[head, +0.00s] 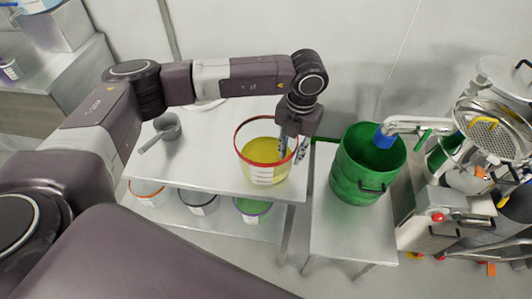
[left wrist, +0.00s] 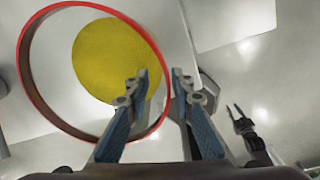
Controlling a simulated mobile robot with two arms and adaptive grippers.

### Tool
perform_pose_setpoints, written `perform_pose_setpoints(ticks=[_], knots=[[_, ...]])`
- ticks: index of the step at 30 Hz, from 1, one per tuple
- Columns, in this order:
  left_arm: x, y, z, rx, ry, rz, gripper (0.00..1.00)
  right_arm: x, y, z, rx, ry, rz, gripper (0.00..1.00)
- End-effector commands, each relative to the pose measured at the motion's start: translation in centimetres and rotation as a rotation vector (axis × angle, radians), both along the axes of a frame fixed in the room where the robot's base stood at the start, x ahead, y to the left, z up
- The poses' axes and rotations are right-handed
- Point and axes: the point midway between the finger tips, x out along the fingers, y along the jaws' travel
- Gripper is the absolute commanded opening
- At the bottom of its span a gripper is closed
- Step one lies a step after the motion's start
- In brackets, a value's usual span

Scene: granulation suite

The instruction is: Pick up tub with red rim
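The tub with red rim (head: 262,175) stands at the right end of the white table in the head view. It is clear-walled, with yellow material inside and a white label on its front. In the left wrist view its red rim (left wrist: 30,85) fills the left side. My left gripper (left wrist: 161,75) is at the tub's right edge, fingers apart, one over the inside of the rim and one outside. It also shows in the head view (head: 293,152). A small two-pronged shape in the left wrist view looks like my right gripper (left wrist: 236,108), empty, prongs apart.
A grey scoop (head: 168,126) lies on the table (head: 205,150) to the left. A green drum (head: 345,170) on a stand and a steel machine (head: 490,135) are at right.

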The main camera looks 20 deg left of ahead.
Motion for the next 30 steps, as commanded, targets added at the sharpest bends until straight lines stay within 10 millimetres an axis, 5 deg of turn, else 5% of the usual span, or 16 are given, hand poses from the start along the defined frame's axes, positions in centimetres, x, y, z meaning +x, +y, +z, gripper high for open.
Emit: perform_pose_setpoints(ticks=[9,16,22,30], knots=[[-0.3,-0.1,-3.7,-0.001,0.003,-0.001,0.22,-0.2,0.0,2.0,0.001,0.002,0.0,0.27],[-0.2,-0.1,-4.0,-0.002,0.001,-0.002,0.22,-0.1,0.1,1.9,0.002,0.001,0.0,0.27],[-0.2,-0.1,-3.9,-0.001,0.001,-0.002,0.01,0.0,0.4,1.9,0.004,0.001,0.0,0.27],[-0.2,-0.1,-3.9,-0.001,0.001,-0.001,0.0,0.1,0.6,1.9,0.006,-0.001,0.001,0.27]])
